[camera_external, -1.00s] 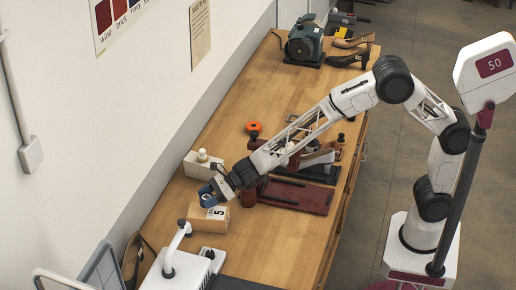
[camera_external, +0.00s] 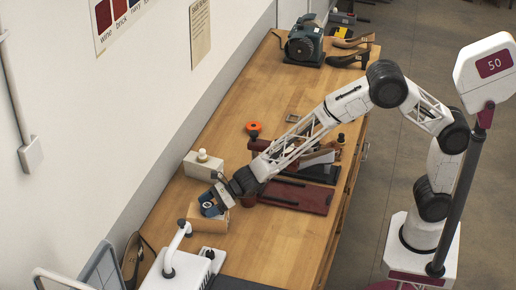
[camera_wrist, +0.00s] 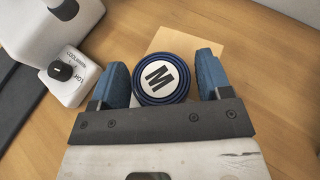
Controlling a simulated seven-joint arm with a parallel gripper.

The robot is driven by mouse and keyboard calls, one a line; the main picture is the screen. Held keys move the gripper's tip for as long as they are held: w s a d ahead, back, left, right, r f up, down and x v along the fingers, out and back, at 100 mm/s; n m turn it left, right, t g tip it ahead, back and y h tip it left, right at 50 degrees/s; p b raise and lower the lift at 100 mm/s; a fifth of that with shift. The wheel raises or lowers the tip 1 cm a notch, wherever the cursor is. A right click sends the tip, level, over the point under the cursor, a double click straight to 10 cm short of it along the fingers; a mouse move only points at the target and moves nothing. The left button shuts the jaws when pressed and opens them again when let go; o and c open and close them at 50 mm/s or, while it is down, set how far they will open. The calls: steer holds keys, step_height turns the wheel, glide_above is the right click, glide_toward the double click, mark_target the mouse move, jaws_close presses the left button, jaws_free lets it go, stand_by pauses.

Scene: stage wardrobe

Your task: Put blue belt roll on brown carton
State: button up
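The blue belt roll (camera_wrist: 161,78) is a dark blue coil with a white face marked M. In the wrist view it sits between the two blue finger pads of my gripper (camera_wrist: 163,84), which close in on its sides with hardly any gap. In the external view my gripper (camera_external: 213,200) and the roll (camera_external: 208,210) are low over the brown carton (camera_external: 204,225) near the wall side of the bench. Part of the carton's top (camera_wrist: 193,40) shows behind the roll. I cannot tell whether the roll touches the carton; the gripper hides much of its top.
A dark red board (camera_external: 300,197) lies to the right. Bare bench (camera_external: 275,240) lies at the right front.

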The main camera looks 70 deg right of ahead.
steer(key=shift+o, duration=0.7)
steer(key=shift+r, duration=0.15)
steer(key=shift+v, duration=1.25)
step_height(320, 180, up, 7)
steer(key=shift+s+d, duration=0.15)
steer(key=shift+r, duration=0.15)
